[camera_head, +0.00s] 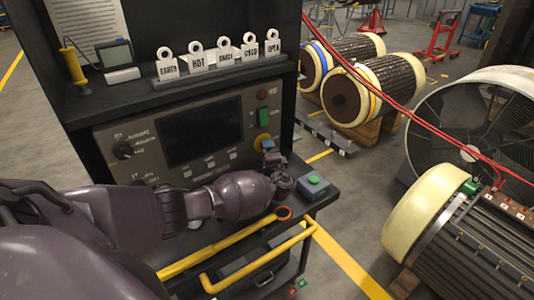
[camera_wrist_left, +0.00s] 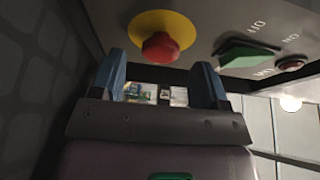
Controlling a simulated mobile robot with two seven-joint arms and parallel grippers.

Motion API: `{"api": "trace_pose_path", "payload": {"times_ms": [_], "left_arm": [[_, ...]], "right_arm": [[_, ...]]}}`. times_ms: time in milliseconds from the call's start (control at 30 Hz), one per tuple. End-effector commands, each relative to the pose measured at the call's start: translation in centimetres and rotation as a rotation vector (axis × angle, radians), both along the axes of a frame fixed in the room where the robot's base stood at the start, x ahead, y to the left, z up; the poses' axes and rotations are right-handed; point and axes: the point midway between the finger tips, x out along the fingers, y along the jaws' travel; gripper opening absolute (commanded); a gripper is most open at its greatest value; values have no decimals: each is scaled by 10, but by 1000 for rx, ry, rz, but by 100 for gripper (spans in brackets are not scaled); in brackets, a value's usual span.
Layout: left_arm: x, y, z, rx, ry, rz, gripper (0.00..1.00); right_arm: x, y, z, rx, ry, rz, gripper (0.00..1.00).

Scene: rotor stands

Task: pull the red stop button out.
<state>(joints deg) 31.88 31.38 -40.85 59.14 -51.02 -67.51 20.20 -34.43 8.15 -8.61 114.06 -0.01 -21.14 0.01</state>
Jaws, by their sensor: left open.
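The red stop button (camera_wrist_left: 160,46) is a round red knob on a yellow disc (camera_wrist_left: 178,26) on the grey panel, seen at the top of the left wrist view. In the head view part of the yellow disc (camera_head: 261,140) shows at the panel's lower right, and my gripper hides the knob. My left gripper (camera_wrist_left: 158,60) has blue fingers, open and apart, one to each side below the knob. Nothing is held between them. In the head view the left gripper (camera_head: 270,150) is right in front of the panel. My right gripper is in neither view.
A green switch (camera_head: 263,116) and a red lamp (camera_head: 262,95) sit above the disc. A blue-grey box with a green button (camera_head: 314,181) stands on the ledge at right. Yellow rails (camera_head: 255,258) run below. Labelled tags (camera_head: 225,54) stand on the shelf.

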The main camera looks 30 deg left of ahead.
Motion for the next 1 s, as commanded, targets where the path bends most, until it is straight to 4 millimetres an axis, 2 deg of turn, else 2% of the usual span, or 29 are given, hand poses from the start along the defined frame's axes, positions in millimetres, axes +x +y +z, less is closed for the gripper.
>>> {"api": "trace_pose_path", "payload": {"times_ms": [33,200,600,1000], "left_arm": [[5,4,-3,1,0,0,69],[14,15,-2,1,1,0,69],[18,18,1,-1,-1,0,69],[18,18,0,0,0,0,8]], "right_arm": [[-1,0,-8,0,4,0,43],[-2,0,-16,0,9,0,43],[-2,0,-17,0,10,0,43],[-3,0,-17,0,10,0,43]]}}
